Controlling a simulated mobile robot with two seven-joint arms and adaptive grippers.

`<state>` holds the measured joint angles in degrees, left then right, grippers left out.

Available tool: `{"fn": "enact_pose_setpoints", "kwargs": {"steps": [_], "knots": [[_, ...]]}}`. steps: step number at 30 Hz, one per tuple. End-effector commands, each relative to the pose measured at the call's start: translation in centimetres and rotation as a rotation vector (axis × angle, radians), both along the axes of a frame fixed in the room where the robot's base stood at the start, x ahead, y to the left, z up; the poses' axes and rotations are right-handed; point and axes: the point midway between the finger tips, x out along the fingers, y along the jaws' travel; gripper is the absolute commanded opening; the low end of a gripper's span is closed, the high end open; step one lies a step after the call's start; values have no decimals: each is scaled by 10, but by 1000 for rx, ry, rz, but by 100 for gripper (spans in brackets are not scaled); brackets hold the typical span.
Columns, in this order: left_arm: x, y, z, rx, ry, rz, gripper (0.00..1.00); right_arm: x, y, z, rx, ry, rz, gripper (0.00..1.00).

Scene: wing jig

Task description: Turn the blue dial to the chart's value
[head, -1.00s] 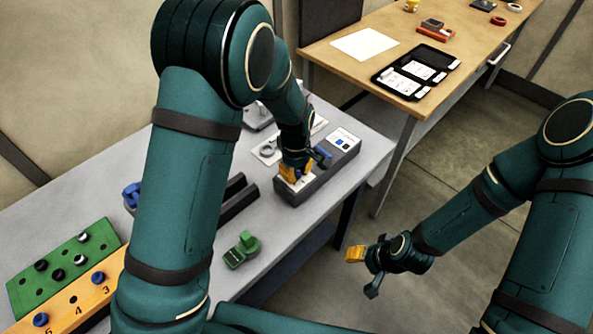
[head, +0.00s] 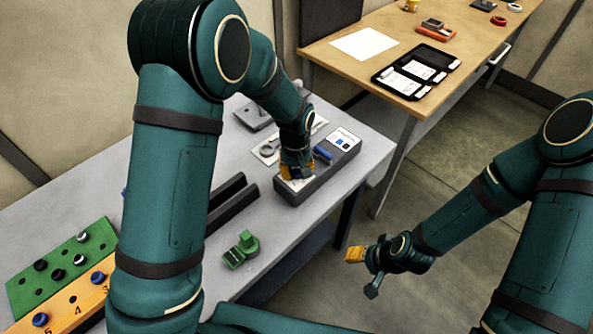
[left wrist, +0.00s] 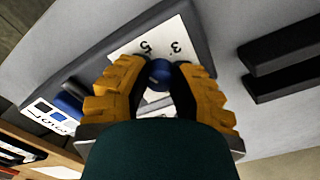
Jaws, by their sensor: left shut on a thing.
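The blue dial (left wrist: 158,72) sits on a white number plate (left wrist: 178,45), where a 5 and a 3 show in the left wrist view. My left gripper (head: 297,172) is shut on the dial, with a yellow finger on each side of it. The plate is on a long grey box (head: 318,178) on the grey table. The dial's pointer and the other numbers are hidden. A white card with blue marks (head: 343,138) is at the box's far end; its figures are too small to read surely. My right gripper (head: 364,271) is open and empty, off the table's edge.
A blue lever (head: 322,153) is on the box close to my left gripper. Dark rails (head: 232,203), a green block (head: 241,249) and a green peg board (head: 62,268) are on the grey table. A wooden table (head: 400,40) stands behind.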

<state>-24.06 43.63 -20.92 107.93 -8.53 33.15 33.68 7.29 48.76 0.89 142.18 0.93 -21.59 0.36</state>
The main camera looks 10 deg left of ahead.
Motion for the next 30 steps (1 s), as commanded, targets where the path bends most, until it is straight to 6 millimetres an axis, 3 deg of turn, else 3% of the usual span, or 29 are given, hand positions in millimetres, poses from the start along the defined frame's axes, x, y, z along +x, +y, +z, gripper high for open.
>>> {"fn": "enact_pose_setpoints", "kwargs": {"steps": [15, 30], "knots": [[-1, 0, -1, 0, 3, -356, 0, -1, 0, -4, 0, 3, 2, 53], [-1, 1, -1, 1, 4, -433, 0, -2, 0, -5, 1, 4, 3, 53]]}}
